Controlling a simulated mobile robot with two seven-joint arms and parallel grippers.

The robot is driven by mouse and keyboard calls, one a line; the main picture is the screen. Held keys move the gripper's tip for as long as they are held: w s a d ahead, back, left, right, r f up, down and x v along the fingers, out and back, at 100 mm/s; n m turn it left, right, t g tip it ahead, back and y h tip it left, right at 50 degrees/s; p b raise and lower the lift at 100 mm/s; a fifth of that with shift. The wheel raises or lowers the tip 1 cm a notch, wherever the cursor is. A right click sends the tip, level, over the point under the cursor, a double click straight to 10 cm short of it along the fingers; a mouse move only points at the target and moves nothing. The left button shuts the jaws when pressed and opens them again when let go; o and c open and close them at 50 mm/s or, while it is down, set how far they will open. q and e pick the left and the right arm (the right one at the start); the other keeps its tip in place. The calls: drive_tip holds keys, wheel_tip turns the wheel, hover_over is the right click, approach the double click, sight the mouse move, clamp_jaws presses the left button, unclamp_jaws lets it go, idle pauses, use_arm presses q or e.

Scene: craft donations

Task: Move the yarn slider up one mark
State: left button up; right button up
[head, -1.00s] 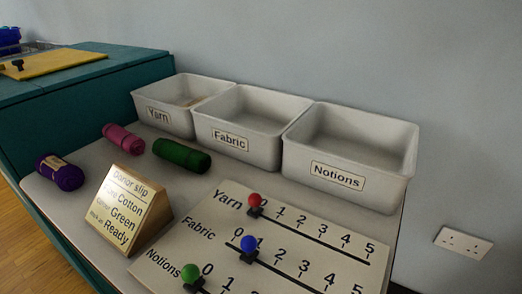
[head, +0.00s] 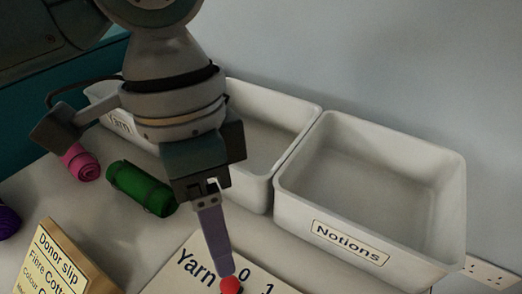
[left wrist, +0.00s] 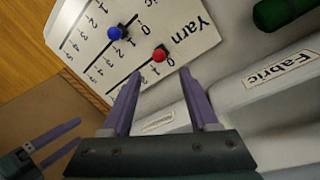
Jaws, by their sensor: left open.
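The yarn slider's red knob (head: 230,286) stands at the low end of its scale, by the 0, at the bottom edge of the head view. It also shows in the left wrist view (left wrist: 160,54). My left gripper (head: 227,270) points down at the knob. In the left wrist view its two purple fingers (left wrist: 158,76) are apart, with the knob just beyond and between the tips; I cannot tell whether they touch it. The slider board (left wrist: 185,38) is white with printed numbers. My right gripper (left wrist: 70,140) shows at lower left in the left wrist view, fingers apart and empty.
The fabric slider's blue knob (left wrist: 114,33) is nearby on the board. The Notions bin (head: 375,180) and Fabric bin (head: 262,140) stand behind.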

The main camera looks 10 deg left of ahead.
sight(228, 280)
use_arm(q)
drive_tip(key=f, duration=0.2)
drive_tip(key=s+f+b, duration=0.1)
drive_tip(key=f, duration=0.2)
drive_tip(key=d+f+b, duration=0.1)
drive_tip(key=f, duration=0.2)
drive_tip(key=shift+s, duration=0.25)
drive_tip(key=shift+c, duration=0.2)
clamp_jaws()
idle(0.8)
